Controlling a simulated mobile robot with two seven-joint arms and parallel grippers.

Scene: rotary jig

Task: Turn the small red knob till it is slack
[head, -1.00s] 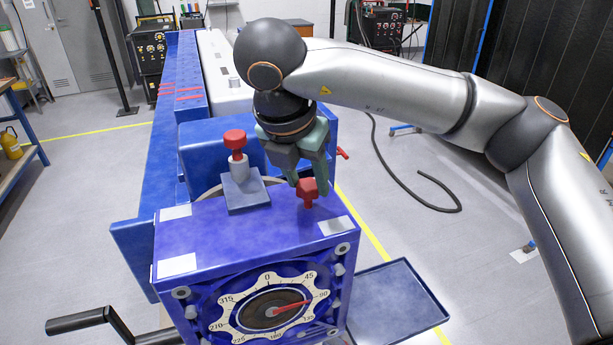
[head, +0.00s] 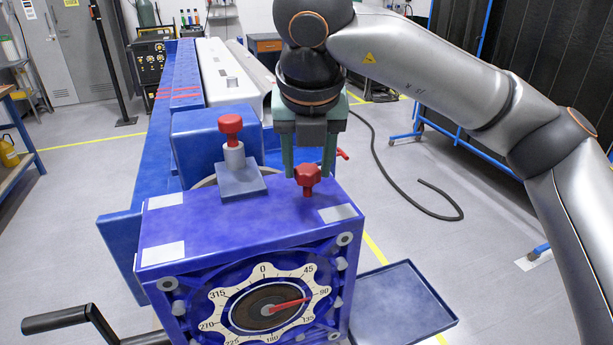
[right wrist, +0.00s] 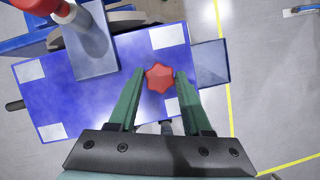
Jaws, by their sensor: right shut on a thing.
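The small red knob (head: 307,180) is star-shaped and stands on top of the blue box (head: 205,222), near its right rear part. My right gripper (head: 309,172) points down from above, with its green fingers on either side of the knob, shut on it. In the right wrist view the knob (right wrist: 159,79) sits between the two fingertips (right wrist: 160,72). A second red knob (head: 231,123) stands on a pale post on a grey block, left of the gripper. My left gripper is not in view.
A black crank handle (head: 62,320) sticks out at the lower left. A blue tray (head: 402,305) lies at right. A dark hose (head: 390,180) lies on the floor.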

